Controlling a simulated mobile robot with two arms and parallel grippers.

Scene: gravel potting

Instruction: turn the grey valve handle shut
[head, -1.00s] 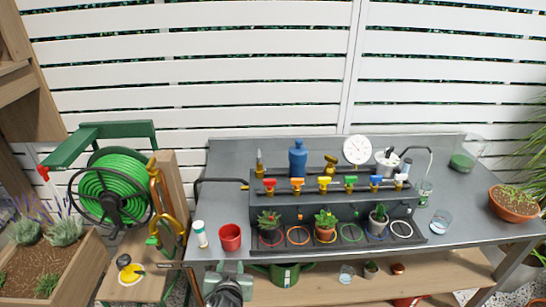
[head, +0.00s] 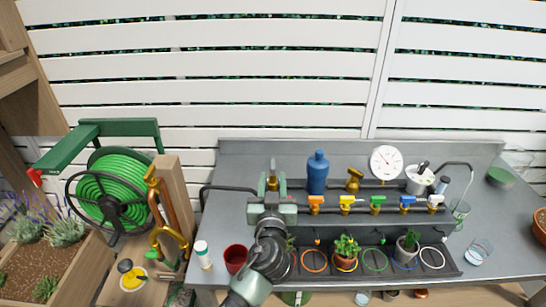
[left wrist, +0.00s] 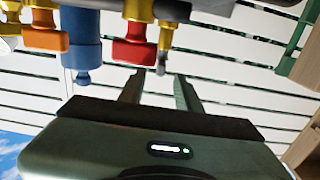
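A brass valve with a slim grey handle stands at the back left of the pipe rack; the grey handle (head: 273,165) shows just beyond my left gripper (head: 272,197). In the left wrist view the brass stem and the small grey handle (left wrist: 162,62) hang beside the red valve handle (left wrist: 133,51). My left gripper (left wrist: 158,88) is open, its two fingers apart with nothing between them. The grey handle lies beyond the fingertips, roughly in line with the gap. My right gripper is out of view.
Orange (head: 316,201), yellow (head: 347,200), green (head: 378,200) and blue (head: 408,200) valve handles line the front row. A blue canister (head: 317,172) stands behind them. A red cup (head: 236,258) and a white-capped bottle (head: 203,255) stand at the left front. Potted plants sit below.

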